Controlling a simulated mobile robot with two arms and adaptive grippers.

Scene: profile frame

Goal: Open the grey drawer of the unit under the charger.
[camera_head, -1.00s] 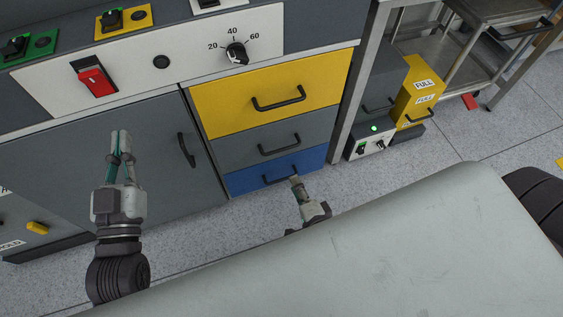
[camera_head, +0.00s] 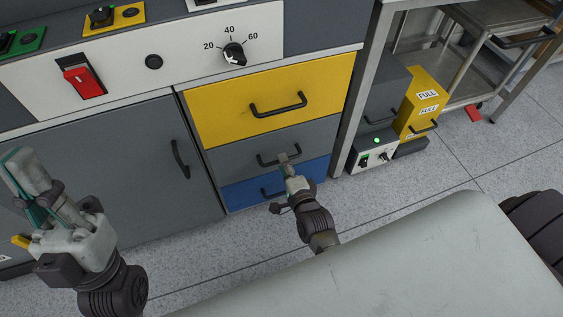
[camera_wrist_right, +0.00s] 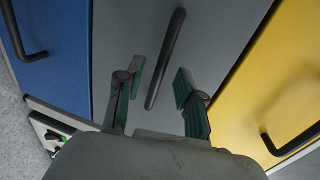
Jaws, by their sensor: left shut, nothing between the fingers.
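The grey drawer (camera_head: 235,156) is shut, between the yellow drawer (camera_head: 225,105) above it and the blue drawer (camera_head: 240,192) below. Its black bar handle (camera_head: 266,162) is partly behind my right gripper (camera_head: 285,160) in the head view. The right wrist view shows the grey drawer's handle (camera_wrist_right: 165,60) between the open fingers of my right gripper (camera_wrist_right: 157,85) in the picture; I cannot tell whether they touch it. My left gripper (camera_head: 22,165) is shut and empty, in front of the grey cupboard door at the left.
A white panel (camera_head: 120,75) with a red switch and a knob (camera_head: 233,54) is above the drawers. A grey cupboard door (camera_head: 120,160) is left of them. A table leg, a small box with a green light (camera_head: 372,153) and a yellow bin (camera_head: 424,95) stand to the right.

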